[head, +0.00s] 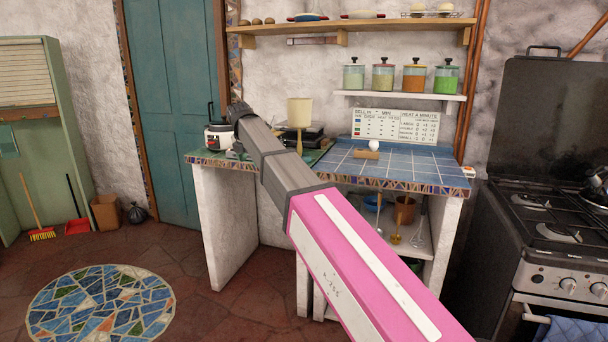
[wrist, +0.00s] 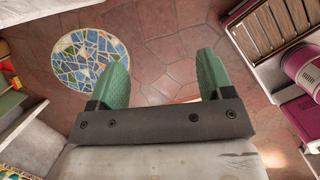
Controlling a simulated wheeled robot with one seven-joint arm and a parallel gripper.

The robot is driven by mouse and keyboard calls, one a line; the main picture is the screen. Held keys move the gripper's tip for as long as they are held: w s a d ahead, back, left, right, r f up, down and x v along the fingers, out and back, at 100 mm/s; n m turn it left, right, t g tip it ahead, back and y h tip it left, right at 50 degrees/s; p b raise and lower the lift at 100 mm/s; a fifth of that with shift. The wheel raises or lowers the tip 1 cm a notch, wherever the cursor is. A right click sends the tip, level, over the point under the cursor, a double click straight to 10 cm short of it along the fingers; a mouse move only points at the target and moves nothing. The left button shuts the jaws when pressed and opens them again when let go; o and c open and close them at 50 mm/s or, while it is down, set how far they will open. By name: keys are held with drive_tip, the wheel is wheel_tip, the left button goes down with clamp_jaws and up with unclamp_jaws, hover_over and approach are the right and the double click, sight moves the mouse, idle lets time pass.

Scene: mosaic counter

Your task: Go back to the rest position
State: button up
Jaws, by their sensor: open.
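My gripper (wrist: 163,62) shows in the wrist view with its two green fingers spread wide apart. Nothing is between them, and bare floor tiles show beyond. In the head view my pink and grey arm stretches from the lower right toward the counter's left end. The fingers cannot be made out there.
The blue tiled counter (head: 405,170) holds a small wooden stand with a white egg-like object (head: 374,146). The stove (head: 550,235) is at right. Open floor with a round mosaic (head: 100,305) lies at left.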

drive_tip(key=s+d+f+m, duration=0.3)
drive_tip(key=d+f+m, duration=0.5)
drive_tip(key=d+f, duration=0.65)
drive_tip(key=s+d+f+m+g, duration=0.1)
drive_tip(key=s+d+f+m, duration=0.9)
drive_tip(key=s+d+f, duration=0.1)
drive_tip(key=s+d+f+m+g+y, duration=0.1)
drive_tip(key=s+d+f+m, duration=0.9)
drive_tip(key=d+f, duration=0.3)
wheel_tip(320, 180, down, 3)
drive_tip(key=shift+s+f+m+g, duration=0.15)
drive_tip(key=shift+s+m+g, duration=0.25)
